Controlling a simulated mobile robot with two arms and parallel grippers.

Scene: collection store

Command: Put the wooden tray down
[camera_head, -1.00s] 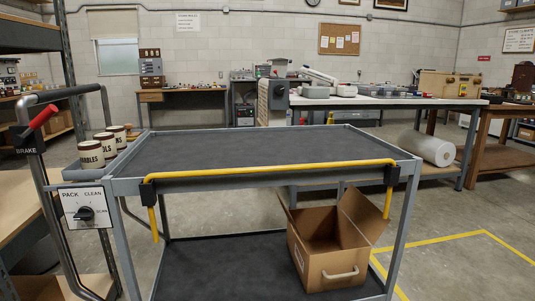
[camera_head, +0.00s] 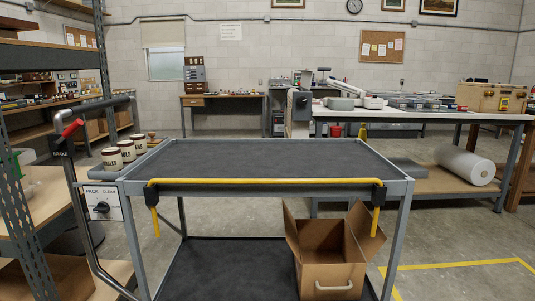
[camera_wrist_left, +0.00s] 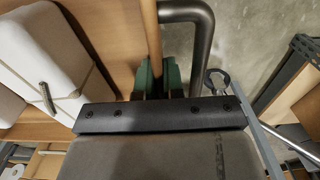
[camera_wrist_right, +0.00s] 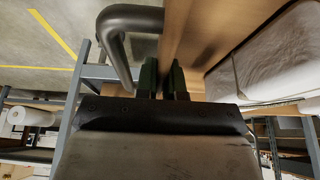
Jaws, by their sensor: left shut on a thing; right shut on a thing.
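The wooden tray is not in the head view. In the left wrist view my left gripper (camera_wrist_left: 158,80) has its green fingertips closed on the edge of a tan wooden piece, which I take as the wooden tray (camera_wrist_left: 152,38). In the right wrist view my right gripper (camera_wrist_right: 162,80) is closed on a similar wooden edge of the tray (camera_wrist_right: 178,40). Pale wrapped bundles lie beside the held wood in both wrist views; I cannot tell whether they are in the tray. Neither gripper shows in the head view. The tray's underside is hidden.
A grey cart (camera_head: 402,186) stands ahead, its dark top (camera_head: 260,160) clear, with a yellow bar (camera_head: 265,182) in front. Several labelled tins (camera_head: 112,159) stand at its left end. An open cardboard box (camera_head: 332,275) sits on its lower shelf. Shelving (camera_head: 20,200) is close at left.

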